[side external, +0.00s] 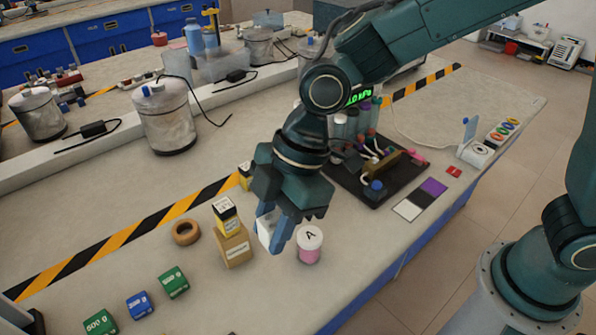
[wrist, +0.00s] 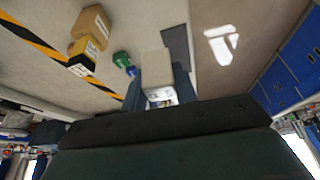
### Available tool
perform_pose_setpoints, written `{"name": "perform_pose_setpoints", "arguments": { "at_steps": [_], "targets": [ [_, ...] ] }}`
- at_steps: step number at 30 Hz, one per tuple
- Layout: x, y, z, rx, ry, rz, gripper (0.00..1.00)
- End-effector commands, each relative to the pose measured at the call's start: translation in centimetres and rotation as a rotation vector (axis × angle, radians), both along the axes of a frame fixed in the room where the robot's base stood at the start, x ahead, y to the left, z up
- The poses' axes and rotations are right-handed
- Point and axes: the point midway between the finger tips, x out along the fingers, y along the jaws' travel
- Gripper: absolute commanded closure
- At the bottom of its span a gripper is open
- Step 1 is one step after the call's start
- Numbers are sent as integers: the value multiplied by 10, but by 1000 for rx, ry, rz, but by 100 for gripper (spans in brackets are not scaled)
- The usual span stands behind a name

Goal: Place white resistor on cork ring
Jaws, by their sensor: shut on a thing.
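The cork ring (side external: 186,232) lies flat on the bench at left centre, beside the hazard stripe. My gripper (side external: 273,236) is shut on a white block, which I take as the white resistor (side external: 265,226); one finger partly hides it. In the wrist view the block (wrist: 157,68) sits between the blue fingers of my gripper (wrist: 158,88), with a pale face and a marked white end. In the side view the gripper is to the right of the ring, apart from it. I cannot make out the ring in the wrist view.
A cardboard box (side external: 234,248) with a yellow-black box (side external: 226,215) on top stands between ring and gripper. A pink jar marked A (side external: 309,245) is close at right. Green (side external: 173,282) and blue (side external: 139,304) weights stand in front of the ring. A black apparatus board (side external: 370,180) lies behind.

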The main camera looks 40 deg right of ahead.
Motion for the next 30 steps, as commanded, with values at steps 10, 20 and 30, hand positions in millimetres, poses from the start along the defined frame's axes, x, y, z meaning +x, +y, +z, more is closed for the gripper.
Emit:
{"name": "perform_pose_setpoints", "arguments": {
  "at_steps": [10,20,30],
  "targets": [
    [59,31,-3,14,14,10,94],
    [118,55,-14,23,20,25,94],
    [174,70,-33,23,19,45,94]
  ]
}}
